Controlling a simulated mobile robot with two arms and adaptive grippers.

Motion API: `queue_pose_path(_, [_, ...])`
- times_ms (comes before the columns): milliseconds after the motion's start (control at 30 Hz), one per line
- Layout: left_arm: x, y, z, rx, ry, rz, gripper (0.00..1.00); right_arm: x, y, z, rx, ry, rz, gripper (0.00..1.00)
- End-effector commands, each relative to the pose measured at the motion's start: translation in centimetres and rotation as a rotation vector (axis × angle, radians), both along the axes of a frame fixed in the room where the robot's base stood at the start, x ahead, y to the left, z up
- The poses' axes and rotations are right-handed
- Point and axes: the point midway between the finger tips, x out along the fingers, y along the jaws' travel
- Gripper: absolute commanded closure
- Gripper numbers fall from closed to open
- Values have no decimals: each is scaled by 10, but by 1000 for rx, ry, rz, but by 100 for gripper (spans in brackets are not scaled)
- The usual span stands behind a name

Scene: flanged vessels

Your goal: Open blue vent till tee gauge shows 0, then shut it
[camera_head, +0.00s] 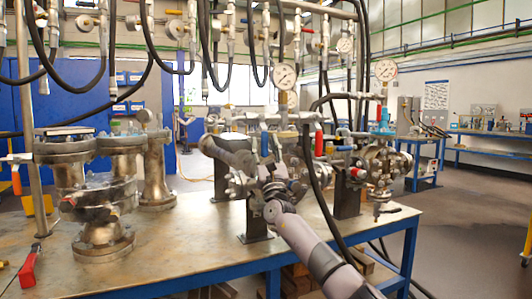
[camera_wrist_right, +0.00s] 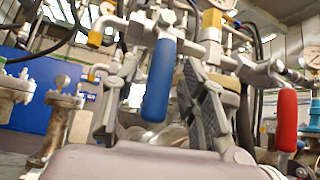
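The blue vent handle (camera_head: 264,143) hangs pointing down from the tee fitting in the middle of the bench. In the right wrist view the blue vent handle (camera_wrist_right: 160,80) shows in the gap between the two fingers. My right gripper (camera_wrist_right: 155,95) is open, with a finger on each side of the handle and visible space at both sides. In the head view my right gripper (camera_head: 262,172) is just below the handle, partly lost among the pipework. The white-faced tee gauge (camera_head: 284,77) stands above the fitting; its needle is too small to read. My left gripper is not in view.
A red handle (camera_head: 318,144) hangs close right of the blue one, also in the wrist view (camera_wrist_right: 286,120). Another gauge (camera_head: 385,70) stands further right. Black hoses loop around the fittings. A flanged vessel (camera_head: 104,215) stands left on the metal-topped bench (camera_head: 180,255).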

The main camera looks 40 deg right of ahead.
Motion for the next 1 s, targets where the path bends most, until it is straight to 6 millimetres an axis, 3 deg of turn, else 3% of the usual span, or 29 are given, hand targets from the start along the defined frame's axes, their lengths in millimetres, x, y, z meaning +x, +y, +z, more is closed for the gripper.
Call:
queue_pose_path(167, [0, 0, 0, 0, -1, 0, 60, -9, 4, -13, 0, 2, 1, 61])
queue_pose_path(700, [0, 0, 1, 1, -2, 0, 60, -69, 30, -77, -1, 3, 1, 61])
queue_pose_path(1000, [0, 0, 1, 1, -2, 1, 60, -77, 34, -85, -1, 1, -1, 61])
